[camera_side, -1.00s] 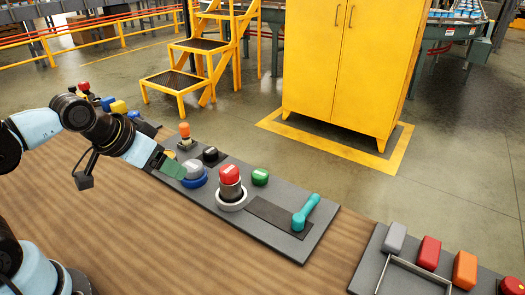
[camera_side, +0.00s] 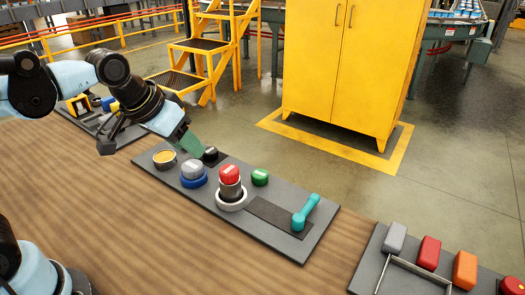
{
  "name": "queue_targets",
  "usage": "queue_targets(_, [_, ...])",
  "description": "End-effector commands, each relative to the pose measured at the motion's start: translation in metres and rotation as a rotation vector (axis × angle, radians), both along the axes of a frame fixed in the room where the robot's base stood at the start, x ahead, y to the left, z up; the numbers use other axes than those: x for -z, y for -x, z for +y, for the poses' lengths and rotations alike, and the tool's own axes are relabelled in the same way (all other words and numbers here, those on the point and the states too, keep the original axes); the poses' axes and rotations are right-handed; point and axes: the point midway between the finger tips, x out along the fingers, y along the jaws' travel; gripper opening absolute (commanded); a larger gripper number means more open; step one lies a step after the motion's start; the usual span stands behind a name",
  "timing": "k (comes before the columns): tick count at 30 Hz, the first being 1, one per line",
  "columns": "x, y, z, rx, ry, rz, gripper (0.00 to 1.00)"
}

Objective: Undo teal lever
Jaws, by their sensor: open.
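The teal lever (camera_side: 306,213) stands at the right end of the middle grey panel (camera_side: 278,243), tilted up toward the upper right. A dark rectangular plate (camera_side: 256,212) lies flat on the panel just left of it. My gripper (camera_side: 193,146) is at the panel's far left end, above the black button, well apart from the lever. It is open, with green fingers pointing down to the right, and nothing shows between them.
Between gripper and lever stand a tall red button (camera_side: 229,175), a grey button on a blue base (camera_side: 192,172) and a green button (camera_side: 260,177). Another panel with coloured blocks (camera_side: 428,253) and a metal bar lies right. Bare wooden tabletop (camera_side: 150,230) is in front.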

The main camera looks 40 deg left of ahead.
Motion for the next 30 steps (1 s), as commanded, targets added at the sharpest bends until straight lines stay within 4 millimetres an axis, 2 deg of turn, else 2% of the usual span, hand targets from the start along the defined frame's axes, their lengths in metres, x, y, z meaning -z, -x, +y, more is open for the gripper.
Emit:
queue_targets(1, [-0.008, -0.012, -0.008, 0.007, 0.005, 0.024, 0.47])
queue_targets(6, [-0.023, -0.046, -0.036, 0.014, 0.021, 0.112, 0.47])
queue_targets(14, [-0.028, -0.094, -0.086, 0.018, 0.026, 0.245, 0.47])
queue_targets(21, [-0.014, -0.128, -0.139, 0.016, 0.009, 0.364, 0.47])
queue_targets(27, [0.009, -0.144, -0.181, 0.010, -0.017, 0.452, 0.47])
queue_targets(30, [0.019, -0.147, -0.196, 0.006, -0.029, 0.482, 0.47])
